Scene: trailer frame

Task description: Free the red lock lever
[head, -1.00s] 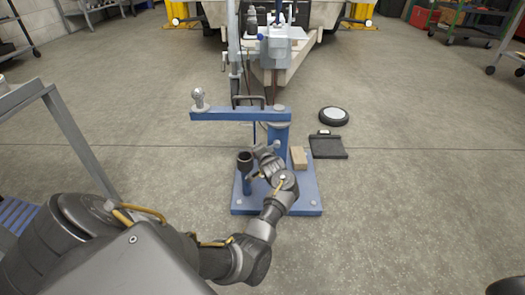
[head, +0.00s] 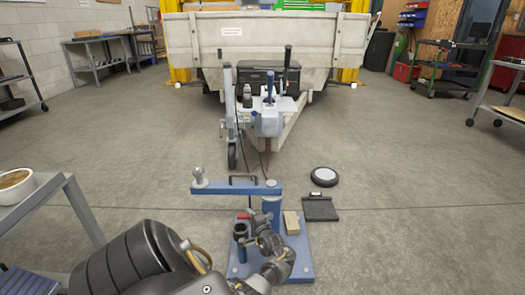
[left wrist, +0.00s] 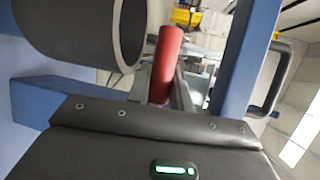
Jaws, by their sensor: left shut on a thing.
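A blue stand with a flat base plate (head: 300,262) and a horizontal top arm (head: 235,187) stands on the floor in front of me. The red lock lever (left wrist: 165,62) is a red cylinder in the middle of the left wrist view, beside a dark round tube (left wrist: 85,28). My left gripper (head: 261,222) reaches in at the stand, below the top arm, and is shut on the lever. Its fingertips are partly hidden by my wrist. My right gripper is not in view.
A wooden block (head: 291,222) lies on the base plate. A black chock (head: 320,207) and a round wheel (head: 323,176) lie on the floor to the right. The trailer (head: 265,45) stands behind. A grey bench (head: 40,205) is close at left.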

